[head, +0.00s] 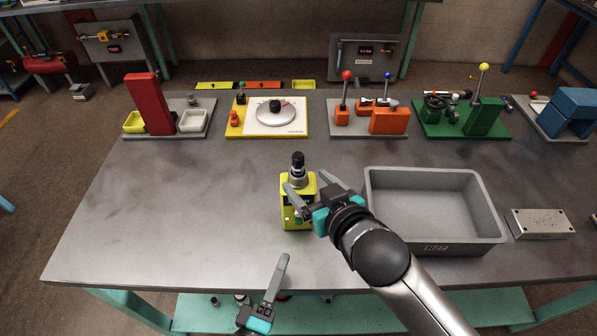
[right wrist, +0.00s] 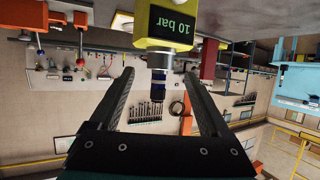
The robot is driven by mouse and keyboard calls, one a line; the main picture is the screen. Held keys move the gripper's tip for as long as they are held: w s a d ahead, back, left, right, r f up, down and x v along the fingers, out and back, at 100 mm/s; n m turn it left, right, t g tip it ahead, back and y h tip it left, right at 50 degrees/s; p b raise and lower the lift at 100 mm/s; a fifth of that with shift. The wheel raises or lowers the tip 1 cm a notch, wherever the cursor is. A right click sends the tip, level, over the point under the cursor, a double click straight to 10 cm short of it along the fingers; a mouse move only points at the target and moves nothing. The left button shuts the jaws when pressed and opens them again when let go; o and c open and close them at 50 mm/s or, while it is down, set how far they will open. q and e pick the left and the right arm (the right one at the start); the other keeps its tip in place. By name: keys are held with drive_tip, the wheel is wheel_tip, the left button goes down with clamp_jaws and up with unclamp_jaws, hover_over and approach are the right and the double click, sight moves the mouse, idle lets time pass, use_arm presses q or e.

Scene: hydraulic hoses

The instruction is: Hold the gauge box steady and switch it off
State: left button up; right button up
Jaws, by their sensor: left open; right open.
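The gauge box (head: 298,222) is a small yellow box standing upright near the middle of the grey table. A silver and black fitting (head: 298,168) rises from its top. In the right wrist view the gauge box (right wrist: 172,42) appears upside down, its display reading "10 bar". My right gripper (head: 306,182) is open, its fingers at the box's upper part and partly hiding its front. In the right wrist view the fitting lies between the fingers; I cannot tell whether they touch it. My left gripper (head: 268,284) is open and empty at the table's front edge. The switch is not clearly visible.
A grey bin (head: 436,250) stands right of the box, close to my right arm. A perforated metal block (head: 540,223) lies further right. Several fixture boards line the back, including a white dial board (head: 272,130) and an orange lever board (head: 368,130). The table left of the box is clear.

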sight(300, 176)
drive_tip(key=shift+x, duration=2.75)
clamp_jaws()
use_arm(q)
clamp_jaws()
idle(0.4)
